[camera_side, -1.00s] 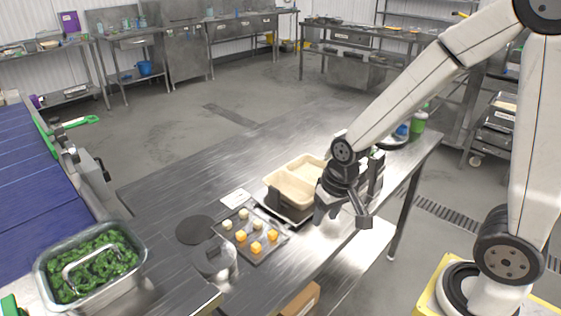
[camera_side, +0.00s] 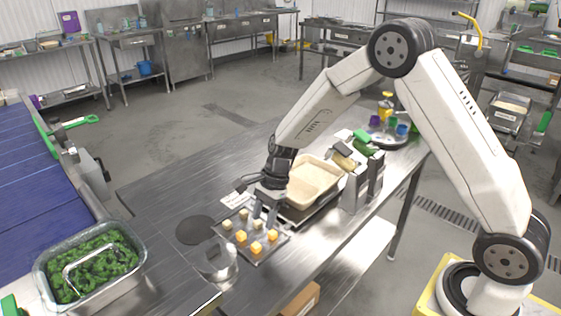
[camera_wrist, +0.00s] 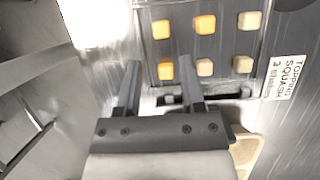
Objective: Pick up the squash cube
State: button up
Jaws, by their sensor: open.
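Orange squash cubes (camera_side: 256,247) and paler cream cubes (camera_side: 241,237) sit apart in rows on a dark tray (camera_side: 262,256) on the steel table. In the wrist view, orange cubes (camera_wrist: 204,25) show in the left and middle columns, with pale cubes (camera_wrist: 249,20) at the right and lower middle. My gripper (camera_side: 265,215) is open and empty, low over the tray's far right edge. In the wrist view its fingertips (camera_wrist: 159,70) point at the tray, just short of an orange cube (camera_wrist: 166,69) that shows between them.
A beige rice container (camera_side: 313,180) stands right behind my gripper. A steel pot (camera_side: 216,262) and a dark round mat (camera_side: 195,230) lie left of the tray. A tub of greens (camera_side: 90,265) is at the lower left. The table's left part is clear.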

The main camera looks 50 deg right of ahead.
aim_at(256, 244)
jog(key=shift+a+f, duration=0.1)
jog(key=shift+f, duration=0.05)
jog(key=shift+x, duration=1.15)
jog(key=shift+f, duration=0.15)
jog(key=shift+x, duration=2.45)
grip_shut()
